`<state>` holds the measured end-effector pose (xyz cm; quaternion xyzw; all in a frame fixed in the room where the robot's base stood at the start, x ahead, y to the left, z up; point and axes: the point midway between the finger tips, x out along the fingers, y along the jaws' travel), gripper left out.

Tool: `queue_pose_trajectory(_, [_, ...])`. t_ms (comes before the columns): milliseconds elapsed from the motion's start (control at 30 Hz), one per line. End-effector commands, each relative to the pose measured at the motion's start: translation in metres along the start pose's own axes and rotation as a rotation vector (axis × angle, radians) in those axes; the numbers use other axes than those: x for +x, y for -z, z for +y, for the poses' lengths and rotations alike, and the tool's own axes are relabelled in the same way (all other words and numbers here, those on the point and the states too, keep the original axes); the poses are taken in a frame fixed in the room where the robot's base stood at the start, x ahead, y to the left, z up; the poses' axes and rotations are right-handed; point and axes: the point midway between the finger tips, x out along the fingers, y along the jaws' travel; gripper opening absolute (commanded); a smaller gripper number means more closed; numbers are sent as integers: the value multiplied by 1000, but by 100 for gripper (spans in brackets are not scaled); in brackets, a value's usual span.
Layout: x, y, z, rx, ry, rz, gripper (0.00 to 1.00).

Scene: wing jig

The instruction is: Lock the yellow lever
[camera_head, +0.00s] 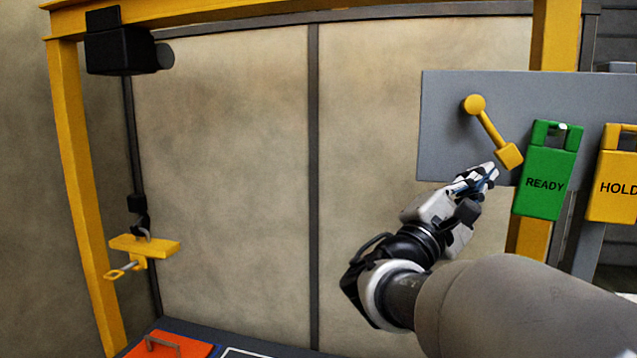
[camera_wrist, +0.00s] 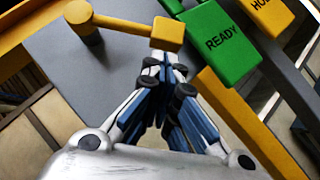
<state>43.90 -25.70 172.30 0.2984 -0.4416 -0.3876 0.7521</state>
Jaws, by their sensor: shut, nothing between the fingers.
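The yellow lever (camera_head: 490,130) is on a grey panel (camera_head: 445,115). Its round pivot is at the upper left, and its arm slopes down to the right to a square yellow knob. My gripper (camera_head: 492,169) is shut and empty, with its fingertips just below and left of the knob. In the wrist view the lever (camera_wrist: 125,27) runs from its pivot at the left to the knob, and my shut fingertips (camera_wrist: 168,58) are at the knob's lower edge. I cannot tell whether they touch it.
A green READY tag (camera_head: 547,170) hangs close right of the knob, and a yellow HOLD tag (camera_head: 612,175) hangs farther right. A yellow frame post (camera_head: 90,210) with a clamp (camera_head: 143,247) stands at left. An orange case (camera_head: 170,345) lies low at left. The middle is clear.

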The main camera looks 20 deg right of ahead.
Motion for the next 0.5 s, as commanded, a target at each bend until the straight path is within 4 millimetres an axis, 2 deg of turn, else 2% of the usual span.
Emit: queue_pose_trajectory(500, [6, -7, -1, 0, 1, 0, 0])
